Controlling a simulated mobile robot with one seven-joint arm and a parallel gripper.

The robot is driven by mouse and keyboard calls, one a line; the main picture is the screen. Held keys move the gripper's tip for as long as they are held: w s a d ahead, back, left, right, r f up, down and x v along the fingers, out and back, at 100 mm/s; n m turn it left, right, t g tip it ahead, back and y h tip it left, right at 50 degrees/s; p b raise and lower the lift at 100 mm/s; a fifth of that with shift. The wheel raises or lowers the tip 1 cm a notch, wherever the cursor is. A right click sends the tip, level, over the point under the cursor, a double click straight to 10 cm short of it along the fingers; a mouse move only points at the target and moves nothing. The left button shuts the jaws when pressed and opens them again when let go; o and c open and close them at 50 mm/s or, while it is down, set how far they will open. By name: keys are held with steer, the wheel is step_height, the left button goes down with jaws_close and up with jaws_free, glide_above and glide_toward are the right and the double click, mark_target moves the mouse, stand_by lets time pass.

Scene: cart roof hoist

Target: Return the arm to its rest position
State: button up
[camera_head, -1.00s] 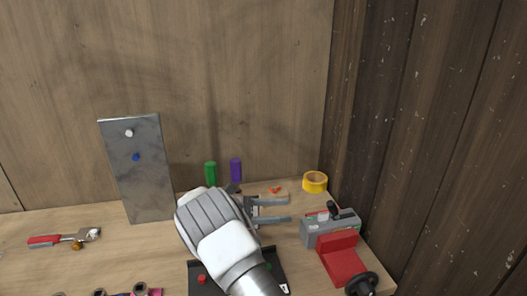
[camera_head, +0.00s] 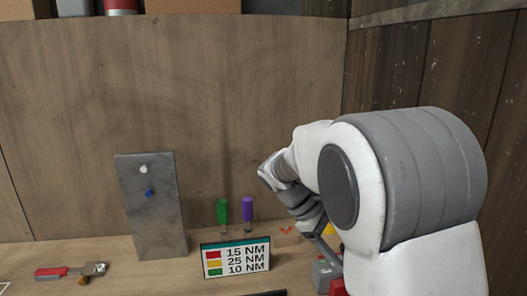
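My arm (camera_head: 415,190) fills the right part of the head view, folded with a large white and grey joint close to the camera. My gripper (camera_head: 325,246) is partly visible beyond it, pointing down near the right end of the bench. Its fingers are mostly hidden or too small to tell whether they are apart, and I cannot tell whether they hold anything.
The bench (camera_head: 130,265) holds a grey metal plate (camera_head: 150,210), a red-handled wrench (camera_head: 65,272), a green handle (camera_head: 222,212), a purple handle (camera_head: 247,208) and a torque sign (camera_head: 235,258). A red and grey vise (camera_head: 325,275) is partly hidden behind my arm.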

steer(key=s+a+r+m+t+y, duration=0.1)
steer(key=s+r+m+t+y, duration=0.1)
steer(key=s, duration=0.8)
steer(key=s+a+r+m+t+y, duration=0.2)
steer(key=s+m+t+y, duration=0.3)
steer(key=s, duration=0.5)
steer(key=shift+r+m+y, duration=0.4)
steer(key=shift+r+m, duration=0.05)
steer(key=shift+m, duration=0.85)
steer(key=shift+d, duration=0.15)
